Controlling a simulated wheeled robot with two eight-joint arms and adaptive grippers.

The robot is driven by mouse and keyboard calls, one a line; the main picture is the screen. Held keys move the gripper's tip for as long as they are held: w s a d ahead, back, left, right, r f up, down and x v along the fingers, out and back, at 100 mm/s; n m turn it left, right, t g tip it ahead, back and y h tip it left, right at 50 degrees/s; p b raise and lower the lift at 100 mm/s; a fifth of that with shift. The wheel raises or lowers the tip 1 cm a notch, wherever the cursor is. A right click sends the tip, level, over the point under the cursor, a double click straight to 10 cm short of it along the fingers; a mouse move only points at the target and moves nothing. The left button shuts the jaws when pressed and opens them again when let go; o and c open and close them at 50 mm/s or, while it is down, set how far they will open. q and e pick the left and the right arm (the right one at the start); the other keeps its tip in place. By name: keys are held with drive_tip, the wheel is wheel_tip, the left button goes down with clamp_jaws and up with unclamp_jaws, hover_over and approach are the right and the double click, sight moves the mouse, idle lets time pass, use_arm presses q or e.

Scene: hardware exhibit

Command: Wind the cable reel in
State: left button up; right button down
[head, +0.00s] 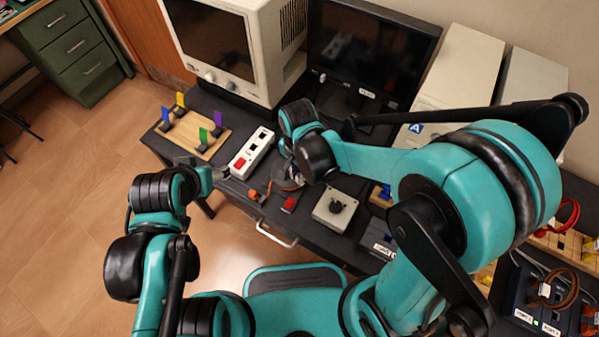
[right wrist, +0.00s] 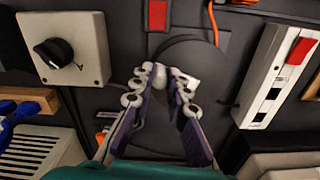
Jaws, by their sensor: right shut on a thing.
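The cable reel (right wrist: 205,58) is a dark round disc on the black table, seen in the right wrist view. Orange cable (right wrist: 214,22) runs along its far edge. My right gripper (right wrist: 163,76) is over the disc, its fingers closed around a small pale handle on the reel. In the head view the right gripper (head: 292,172) and wrist hide most of the reel; an orange cable end (head: 256,195) lies on the table to its left. My left gripper (head: 218,173) is at the table's left front edge, near the white power strip; its fingers are too small to judge.
The white strip with a red switch (head: 250,153) lies left of the reel. A grey box with a black knob (head: 337,208) and a small red object (head: 289,204) are close by. A wooden board with coloured tabs (head: 193,133) is at far left. Monitors stand behind.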

idle(0.4)
drive_tip(key=c, duration=1.5)
unclamp_jaws()
wheel_tip(320, 180, up, 12)
drive_tip(key=s+d+n+t, duration=0.1)
drive_tip(key=d+n+t, duration=0.1)
drive_tip(key=d+n, duration=0.1)
drive_tip(key=s+d+n+t, duration=0.2)
drive_tip(key=d+n, duration=0.1)
drive_tip(key=d, duration=0.3)
drive_tip(key=s+d+r+n+t, duration=0.1)
drive_tip(key=d+n+t, duration=0.2)
drive_tip(key=d, duration=0.2)
drive_tip(key=shift+s, duration=0.2)
